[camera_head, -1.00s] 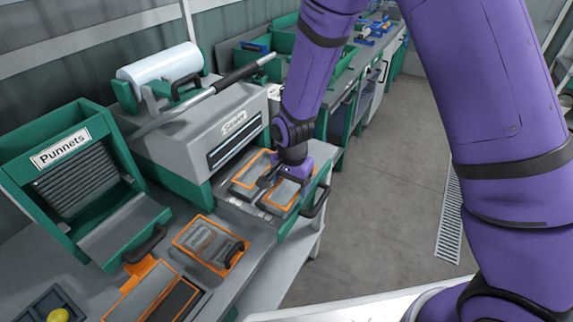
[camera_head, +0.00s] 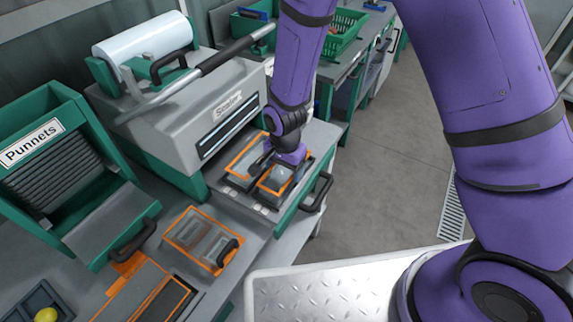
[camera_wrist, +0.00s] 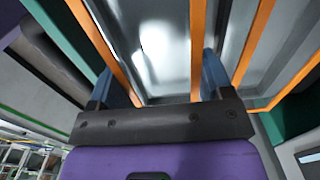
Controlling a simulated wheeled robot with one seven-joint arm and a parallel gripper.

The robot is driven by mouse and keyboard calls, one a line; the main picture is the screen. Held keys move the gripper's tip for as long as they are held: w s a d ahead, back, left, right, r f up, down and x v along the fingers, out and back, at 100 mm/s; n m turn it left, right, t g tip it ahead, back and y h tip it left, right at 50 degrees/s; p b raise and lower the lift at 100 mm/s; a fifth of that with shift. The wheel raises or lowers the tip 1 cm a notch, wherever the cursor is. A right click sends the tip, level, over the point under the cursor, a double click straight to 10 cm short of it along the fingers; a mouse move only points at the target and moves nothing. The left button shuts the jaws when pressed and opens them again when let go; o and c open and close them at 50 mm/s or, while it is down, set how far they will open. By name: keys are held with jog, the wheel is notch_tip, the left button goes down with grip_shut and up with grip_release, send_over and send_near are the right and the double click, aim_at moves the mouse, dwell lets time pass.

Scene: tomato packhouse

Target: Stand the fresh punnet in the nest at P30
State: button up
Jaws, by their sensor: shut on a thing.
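My gripper (camera_head: 281,168) points down over the pulled-out drawer of the sealer. In the wrist view its two blue-grey fingers (camera_wrist: 163,78) stand on either side of a clear, shiny punnet (camera_wrist: 165,40), and it is shut on it. In the head view the punnet (camera_head: 276,181) shows as a pale patch under the gripper, within the orange outline of the right nest (camera_head: 262,187). I cannot tell whether it rests on the bottom. The left nest (camera_head: 236,172) is also outlined in orange. No P30 mark is readable.
The grey sealer (camera_head: 190,115) with its long lever stands behind the drawer. A green punnet dispenser (camera_head: 70,170) is at the left. An orange-framed plate with a black handle (camera_head: 203,240) lies on the bench in front. Open floor (camera_head: 385,150) is at the right.

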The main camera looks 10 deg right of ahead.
aim_at(285, 177)
jog(key=shift+f, duration=0.15)
jog(key=o, duration=0.9)
jog(key=d+r+n+t, duration=0.1)
jog(key=d+r, duration=0.2)
jog(key=r, duration=0.8)
jog(key=d+r, duration=0.3)
jog(key=r, duration=0.8)
jog(key=s+d+r+n+t+y, duration=0.1)
jog(key=s+d+r+n, duration=0.25)
jog(key=d+r, duration=0.5)
jog(key=s+d+r+n+t, duration=0.1)
jog(key=s+d+r, duration=0.4)
jog(key=s, duration=0.2)
jog(key=s+d+r+n+t+h, duration=0.1)
jog(key=s+d+r+n+t, duration=0.1)
jog(key=s+d+r, duration=0.3)
jog(key=s, duration=0.3)
